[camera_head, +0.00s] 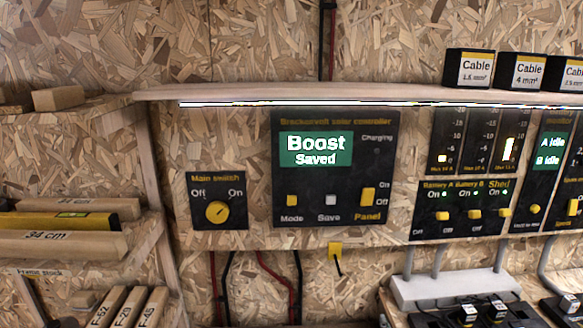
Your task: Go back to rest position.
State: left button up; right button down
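The solar controller panel (298,196) is on the chipboard wall in the middle of the head view. Its green screen (316,149) reads "Boost Saved". Below the screen are the Mode button (292,203), the Save button (331,200) and the yellow Panel switch (368,197). The main switch (217,211) is to its left, a yellow knob between "Off" and "On" marks, its pointer toward the upper right. Neither of my grippers shows in the head view.
A shelf (380,93) with cable boxes (470,69) runs above the panels. Battery and shed switches (474,215) and a monitor (549,160) are at the right. Wooden pieces (60,245) lie on a rack at the left. A light box with black devices (455,288) is at the lower right.

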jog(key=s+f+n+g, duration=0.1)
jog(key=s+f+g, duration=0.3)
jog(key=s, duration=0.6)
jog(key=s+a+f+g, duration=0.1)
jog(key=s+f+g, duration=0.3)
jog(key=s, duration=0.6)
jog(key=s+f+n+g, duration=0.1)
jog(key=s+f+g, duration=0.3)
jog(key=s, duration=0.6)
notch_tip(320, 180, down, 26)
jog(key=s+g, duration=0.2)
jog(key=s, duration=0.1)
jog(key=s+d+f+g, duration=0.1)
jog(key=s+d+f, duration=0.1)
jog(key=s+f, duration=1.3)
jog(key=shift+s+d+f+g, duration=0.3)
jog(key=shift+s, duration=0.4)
